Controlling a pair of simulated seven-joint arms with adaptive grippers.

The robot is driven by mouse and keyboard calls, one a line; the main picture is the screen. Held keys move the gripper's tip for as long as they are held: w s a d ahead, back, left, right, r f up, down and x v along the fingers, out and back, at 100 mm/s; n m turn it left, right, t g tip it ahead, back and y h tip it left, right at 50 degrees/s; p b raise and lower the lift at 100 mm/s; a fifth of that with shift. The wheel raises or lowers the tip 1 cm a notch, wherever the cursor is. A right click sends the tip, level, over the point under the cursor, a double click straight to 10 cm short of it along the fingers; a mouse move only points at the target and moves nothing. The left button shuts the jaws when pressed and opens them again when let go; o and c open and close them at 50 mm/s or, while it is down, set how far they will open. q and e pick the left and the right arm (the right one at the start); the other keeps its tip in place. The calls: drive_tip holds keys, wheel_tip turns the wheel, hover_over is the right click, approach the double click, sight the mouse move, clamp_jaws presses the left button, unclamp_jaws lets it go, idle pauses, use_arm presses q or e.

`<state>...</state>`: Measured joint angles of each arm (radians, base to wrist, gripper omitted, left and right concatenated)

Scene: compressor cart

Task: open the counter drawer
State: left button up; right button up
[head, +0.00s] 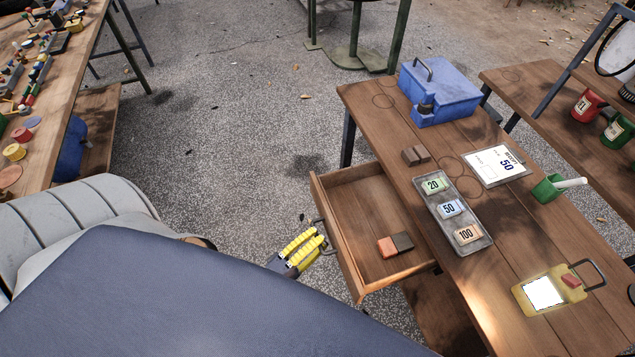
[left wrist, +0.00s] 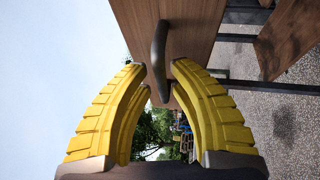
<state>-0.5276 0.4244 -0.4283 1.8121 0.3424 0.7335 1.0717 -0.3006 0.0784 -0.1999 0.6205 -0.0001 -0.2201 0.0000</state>
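The counter drawer (head: 372,205) is a wooden box pulled well out from the left side of the wooden counter (head: 465,262). An orange block and a dark block lie inside it. Its dark curved handle (left wrist: 159,50) is on the wooden drawer front (left wrist: 190,28) in the left wrist view. My left gripper (head: 321,235) has yellow fingers and is at the drawer front. In the left wrist view its fingertips (left wrist: 159,68) stand apart on either side of the handle, with small gaps visible. Whether either finger touches it is unclear. My right gripper is not in view.
A workbench (head: 75,50) stands at left. The paved floor between is clear.

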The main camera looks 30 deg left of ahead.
use_arm(q)
drive_tip(key=shift+o, duration=0.9)
drive_tip(key=shift+s+f, duration=0.1)
drive_tip(key=v, duration=1.2)
